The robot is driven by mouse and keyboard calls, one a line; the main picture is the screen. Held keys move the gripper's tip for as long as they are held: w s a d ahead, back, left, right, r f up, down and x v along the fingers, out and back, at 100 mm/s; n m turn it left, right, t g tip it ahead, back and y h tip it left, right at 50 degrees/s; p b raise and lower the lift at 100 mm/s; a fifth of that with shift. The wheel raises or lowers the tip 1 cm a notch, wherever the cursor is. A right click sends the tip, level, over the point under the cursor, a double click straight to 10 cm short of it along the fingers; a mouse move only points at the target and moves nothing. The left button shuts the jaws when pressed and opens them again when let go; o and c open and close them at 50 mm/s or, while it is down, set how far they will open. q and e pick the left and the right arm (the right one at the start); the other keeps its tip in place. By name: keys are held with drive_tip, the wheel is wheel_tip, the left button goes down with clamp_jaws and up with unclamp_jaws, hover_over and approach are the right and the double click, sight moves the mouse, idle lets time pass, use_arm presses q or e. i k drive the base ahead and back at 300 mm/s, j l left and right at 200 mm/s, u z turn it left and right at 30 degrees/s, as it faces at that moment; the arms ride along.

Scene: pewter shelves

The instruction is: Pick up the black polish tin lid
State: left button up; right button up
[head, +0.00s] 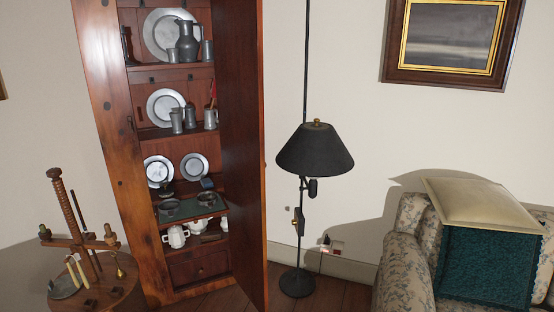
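Two dark round flat items lie on a green mat (188,212) on a lower shelf of the wooden cupboard (112,150), one to the left (169,206) and one to the right (205,198). A small dark item (166,188) sits behind them, below a pewter plate (158,170). A dark bluish lump (207,183) is to its right. They are too small for me to tell which is the black polish tin lid. Neither of my grippers is in view.
The cupboard's open door (242,150) stands to the right of the shelves. A white teapot (176,236) is below the mat. A black floor lamp (315,150), a patterned armchair (405,265) and a round wooden stand (110,290) surround the cupboard.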

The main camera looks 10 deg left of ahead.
sight(165, 189)
drive_tip(key=i+j+u, duration=0.1)
drive_tip(key=i+u, duration=0.25)
drive_tip(key=i, duration=0.15)
drive_tip(key=i+u, duration=0.4)
drive_tip(key=i+l+u, duration=0.35)
drive_tip(key=i, duration=0.2)
drive_tip(key=j, duration=0.1)
